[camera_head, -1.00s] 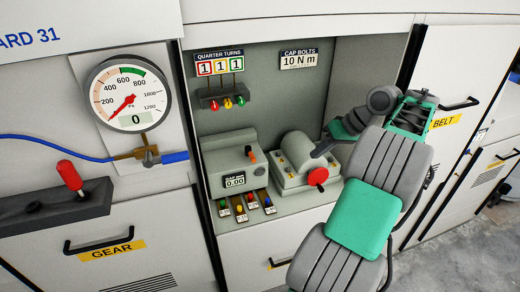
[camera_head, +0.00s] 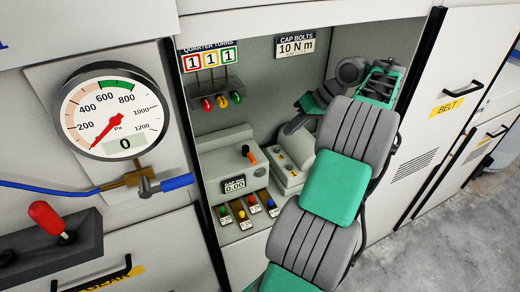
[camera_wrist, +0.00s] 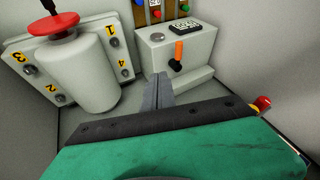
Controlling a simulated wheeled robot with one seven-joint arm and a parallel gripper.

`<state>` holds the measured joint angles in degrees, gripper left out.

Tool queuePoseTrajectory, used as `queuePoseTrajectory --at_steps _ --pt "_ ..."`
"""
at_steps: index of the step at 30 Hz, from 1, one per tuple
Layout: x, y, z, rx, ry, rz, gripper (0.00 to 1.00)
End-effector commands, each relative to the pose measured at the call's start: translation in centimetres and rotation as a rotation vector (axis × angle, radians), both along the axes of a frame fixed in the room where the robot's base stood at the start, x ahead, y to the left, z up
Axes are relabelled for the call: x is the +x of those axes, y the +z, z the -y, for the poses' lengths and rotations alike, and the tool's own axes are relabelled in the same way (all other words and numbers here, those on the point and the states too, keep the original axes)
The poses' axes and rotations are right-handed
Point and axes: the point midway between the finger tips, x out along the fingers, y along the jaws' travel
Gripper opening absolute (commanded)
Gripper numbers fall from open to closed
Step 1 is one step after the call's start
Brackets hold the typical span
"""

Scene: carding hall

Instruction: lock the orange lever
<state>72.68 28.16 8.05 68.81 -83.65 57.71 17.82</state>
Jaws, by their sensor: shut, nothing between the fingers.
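The orange lever (camera_head: 249,154) sticks out of the grey gauge block (camera_head: 226,160) in the recess, and it also shows in the wrist view (camera_wrist: 179,53). It stands nearly upright there, with its dark pivot at the lower end. My gripper (camera_wrist: 160,88) is shut and empty in the wrist view. Its tips are in front of the block, below and left of the lever, and look apart from it. In the head view my arm covers the right part of the recess and hides the gripper's fingertips.
A bolted housing with a red knob (camera_wrist: 53,25) stands close on the left in the wrist view. Several coloured-handled tools (camera_head: 243,215) lie in front of the block. A pressure gauge (camera_head: 116,112) and a red lever (camera_head: 47,218) are at the left. Grey recess walls stand close around.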

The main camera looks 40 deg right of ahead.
Motion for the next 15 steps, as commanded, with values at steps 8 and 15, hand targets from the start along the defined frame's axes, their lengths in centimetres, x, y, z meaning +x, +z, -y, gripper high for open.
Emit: queuePoseTrajectory --at_steps 8,15 --pt "1.5 -3.3 -1.2 0.002 0.003 -0.001 0.0" --pt "3.9 -7.2 -2.9 0.003 0.004 0.0 0.0"
